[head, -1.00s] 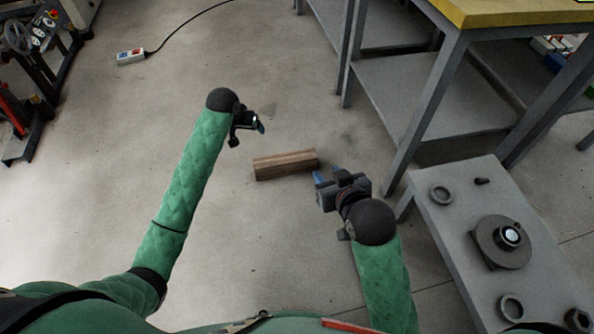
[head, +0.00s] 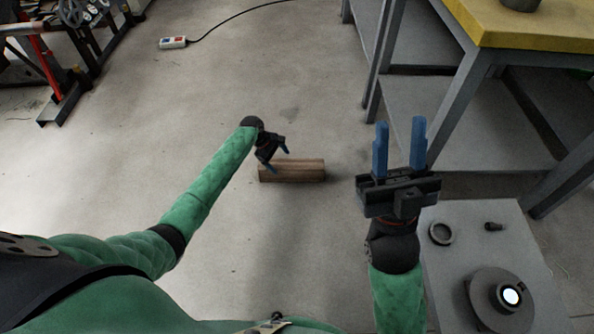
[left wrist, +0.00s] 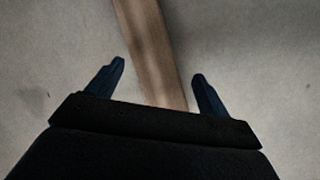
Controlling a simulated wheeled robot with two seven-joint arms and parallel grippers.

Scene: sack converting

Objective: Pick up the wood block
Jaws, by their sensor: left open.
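The wood block (head: 300,171) is a brown, long bar lying on the floor near the middle of the head view. In the left wrist view the wood block (left wrist: 150,50) runs lengthwise between the two open fingers of my left gripper (left wrist: 154,84), apart from both. My right gripper (head: 399,145) is open and empty, right of the block, its blue fingers pointing up the picture.
A grey low table (head: 455,270) with a round flanged part (head: 490,300) and a ring (head: 441,233) stands at the lower right. A yellow-topped bench (head: 520,30) stands at the upper right. A power strip (head: 173,43) with a cable lies at the upper left. The floor left of the block is clear.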

